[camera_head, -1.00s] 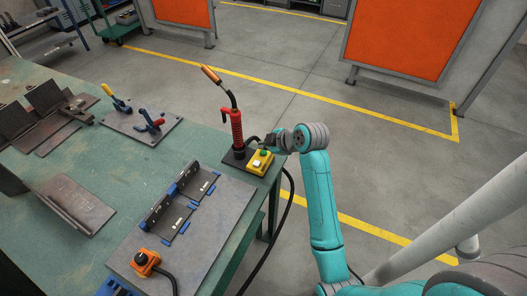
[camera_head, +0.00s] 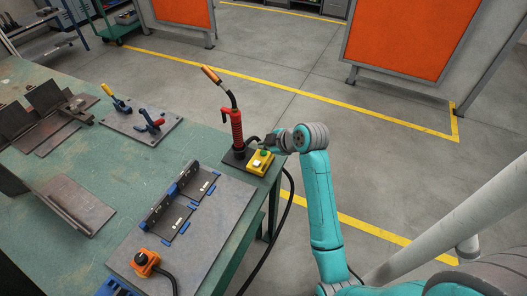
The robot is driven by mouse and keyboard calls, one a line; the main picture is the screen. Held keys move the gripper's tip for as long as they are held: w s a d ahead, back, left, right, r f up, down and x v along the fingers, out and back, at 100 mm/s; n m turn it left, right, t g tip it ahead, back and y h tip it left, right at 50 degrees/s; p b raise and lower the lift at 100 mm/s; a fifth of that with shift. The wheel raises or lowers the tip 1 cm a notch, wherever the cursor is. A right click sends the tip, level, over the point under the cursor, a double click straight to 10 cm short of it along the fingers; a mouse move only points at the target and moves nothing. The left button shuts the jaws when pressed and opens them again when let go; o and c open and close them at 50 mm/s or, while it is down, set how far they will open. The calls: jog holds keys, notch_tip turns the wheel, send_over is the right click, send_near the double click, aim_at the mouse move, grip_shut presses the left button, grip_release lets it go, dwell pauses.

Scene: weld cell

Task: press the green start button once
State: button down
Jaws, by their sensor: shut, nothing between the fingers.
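A small yellow button box (camera_head: 258,168) sits on the near right edge of the green workbench. It carries the green start button (camera_head: 264,153) on its far end and a white button (camera_head: 257,164) nearer me. My gripper (camera_head: 267,145) is shut and empty, right at the green button, with its fingers just above or against the button's far side. I cannot tell whether they touch it. The fingertips are small and partly hidden by the wrist.
A welding torch in a red-handled holder (camera_head: 236,128) stands just left of my gripper. A fixture plate (camera_head: 215,215), an orange switch box (camera_head: 144,262), toggle clamps (camera_head: 150,124) and steel angle pieces (camera_head: 78,203) lie on the bench (camera_head: 95,160).

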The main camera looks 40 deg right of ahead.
aim_at(265, 153)
jog(key=shift+f, duration=0.15)
jog(key=shift+f, duration=0.2)
jog(key=shift+f, duration=0.5)
dwell(0.9)
jog(key=shift+r, duration=0.9)
jog(key=shift+r, duration=2.5)
jog(key=shift+s, duration=0.1)
